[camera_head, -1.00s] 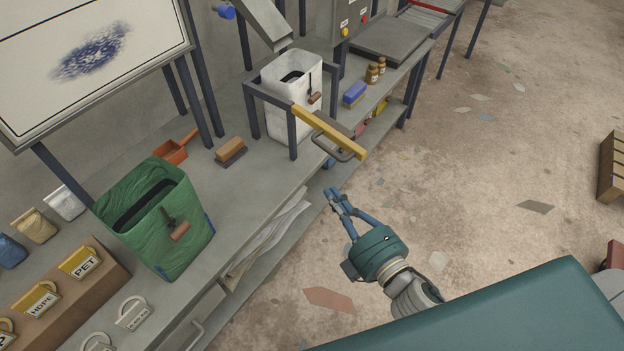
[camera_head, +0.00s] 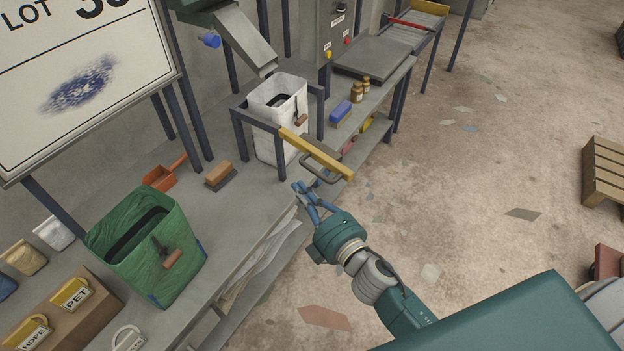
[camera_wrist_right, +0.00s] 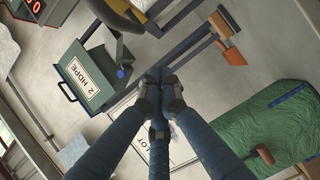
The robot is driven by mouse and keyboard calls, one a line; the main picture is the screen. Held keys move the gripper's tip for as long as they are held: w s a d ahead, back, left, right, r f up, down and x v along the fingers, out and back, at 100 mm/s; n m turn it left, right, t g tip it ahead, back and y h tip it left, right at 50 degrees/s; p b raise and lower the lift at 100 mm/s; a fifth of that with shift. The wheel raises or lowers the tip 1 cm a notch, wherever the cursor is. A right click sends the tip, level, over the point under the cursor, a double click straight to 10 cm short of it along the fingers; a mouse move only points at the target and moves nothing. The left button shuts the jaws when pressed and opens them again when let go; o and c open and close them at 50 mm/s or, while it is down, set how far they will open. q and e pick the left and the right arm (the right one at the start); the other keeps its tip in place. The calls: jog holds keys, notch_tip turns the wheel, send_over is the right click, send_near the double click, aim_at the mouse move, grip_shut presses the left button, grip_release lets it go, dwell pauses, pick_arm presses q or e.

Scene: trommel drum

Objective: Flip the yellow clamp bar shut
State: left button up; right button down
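The yellow clamp bar (camera_head: 318,155) sticks out from the front corner of the dark frame (camera_head: 261,122) around the white bag (camera_head: 281,97), swung away from the bag's mouth. A grey loop handle (camera_head: 316,179) hangs at its outer part. My right gripper (camera_head: 298,186) is beside and below the bar, just left of the loop in the head view; contact cannot be made out. In the right wrist view my gripper's dark fingertips (camera_wrist_right: 159,80) are together with nothing visible between them. A yellow piece (camera_wrist_right: 120,14), probably the bar, shows at the top edge there. My left gripper is not in view.
The grey bench (camera_head: 235,205) holds a green bag (camera_head: 150,245), a brush (camera_head: 219,177), an orange scoop (camera_head: 163,176), a blue-topped brush (camera_head: 341,112) and brown bottles (camera_head: 361,89). A chute (camera_head: 246,38) hangs above the white bag.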

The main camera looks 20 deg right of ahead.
jog(key=shift+w+d+f, duration=0.25)
jog(key=shift+w+d, duration=0.35)
jog(key=shift+d, duration=0.25)
jog(key=shift+w+d+f, duration=0.2)
jog(key=shift+w+d, duration=0.35)
jog(key=shift+d, duration=0.25)
